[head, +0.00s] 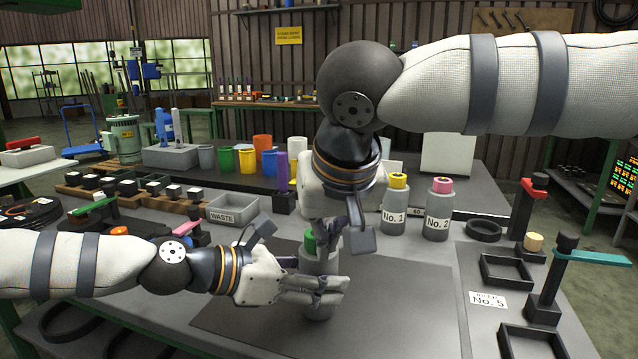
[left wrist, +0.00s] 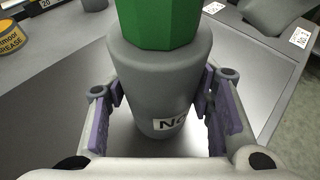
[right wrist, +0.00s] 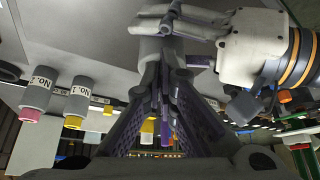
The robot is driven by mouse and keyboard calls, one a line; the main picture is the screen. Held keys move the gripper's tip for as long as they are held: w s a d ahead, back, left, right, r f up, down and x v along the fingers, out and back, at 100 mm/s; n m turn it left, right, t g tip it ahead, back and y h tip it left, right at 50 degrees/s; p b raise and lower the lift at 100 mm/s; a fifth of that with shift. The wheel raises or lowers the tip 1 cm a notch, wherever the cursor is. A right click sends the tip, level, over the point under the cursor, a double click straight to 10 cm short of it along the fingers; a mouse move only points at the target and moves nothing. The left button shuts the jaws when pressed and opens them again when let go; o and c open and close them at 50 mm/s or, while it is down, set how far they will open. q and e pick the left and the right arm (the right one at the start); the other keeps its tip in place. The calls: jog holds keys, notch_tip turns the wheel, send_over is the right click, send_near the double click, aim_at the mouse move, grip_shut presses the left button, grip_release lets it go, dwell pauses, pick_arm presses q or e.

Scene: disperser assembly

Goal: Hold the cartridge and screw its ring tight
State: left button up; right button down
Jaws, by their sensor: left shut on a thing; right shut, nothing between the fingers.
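The grey cartridge (head: 319,262) stands upright above the dark mat, with a green ring (head: 310,242) on top. My left gripper (head: 318,290) is shut around the cartridge body. In the left wrist view the purple finger pads flank the cartridge (left wrist: 160,85), whose label is partly cut off, and the ring (left wrist: 158,22) rises above them. My right gripper (head: 340,243) points down beside the ring, shut and empty. Its fingers (right wrist: 168,65) converge in the right wrist view, where the ring is not visible. I cannot tell whether they touch the ring.
Bottles No. 1 (head: 396,205) and No. 2 (head: 438,210) stand behind on the right. A waste tray (head: 233,209) is at back left. Black square trays (head: 506,271) and a stand with a teal lever (head: 590,257) are at right. The mat (head: 420,300) is clear around the cartridge.

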jog(key=shift+a+f, duration=0.15)
jog(key=shift+a, duration=0.2)
jog(key=shift+s, duration=0.2)
notch_tip(320, 180, up, 6)
jog(key=shift+s, duration=0.25)
dwell(0.3)
jog(key=f, duration=0.4)
jog(key=d+f, duration=0.1)
jog(key=shift+w+f, duration=0.2)
jog(key=shift+f, duration=0.2)
